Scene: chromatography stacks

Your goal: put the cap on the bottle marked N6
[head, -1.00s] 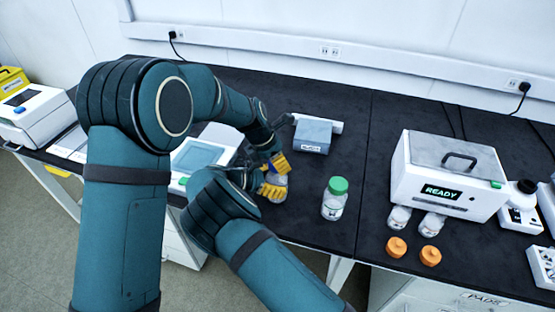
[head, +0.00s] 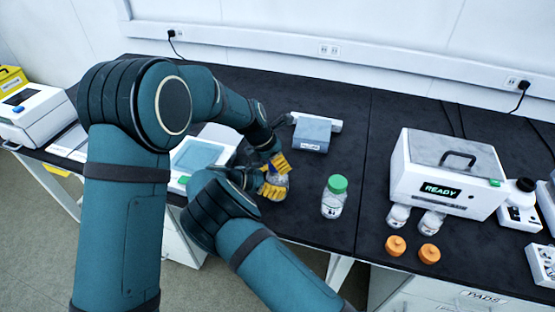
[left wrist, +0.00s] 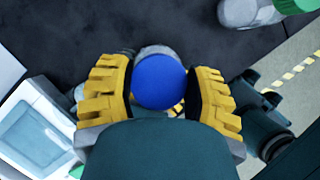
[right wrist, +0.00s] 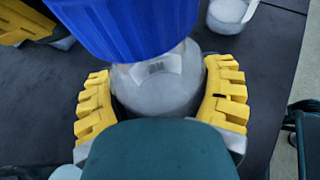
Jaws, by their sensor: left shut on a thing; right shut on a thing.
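My left gripper (left wrist: 160,95) is shut on a blue cap (left wrist: 160,82). My right gripper (right wrist: 160,105) is shut on a clear bottle (right wrist: 158,85) with a pale label too blurred to read. In the right wrist view the blue cap (right wrist: 130,28) is over the bottle's top and hides its mouth. It looks somewhat left of the bottle's middle, and I cannot tell whether it is seated or just above. In the head view the left gripper (head: 281,163) is right above the right gripper (head: 271,189), with the bottle (head: 278,180) partly hidden between them.
A green-capped bottle (head: 335,197) stands close to the right. Farther right are two small jars, two orange caps (head: 396,246) and a white box (head: 447,180) reading READY. A blue-grey device (head: 312,135) lies behind. A white instrument with a screen (head: 197,155) is left. The bench's front edge is near.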

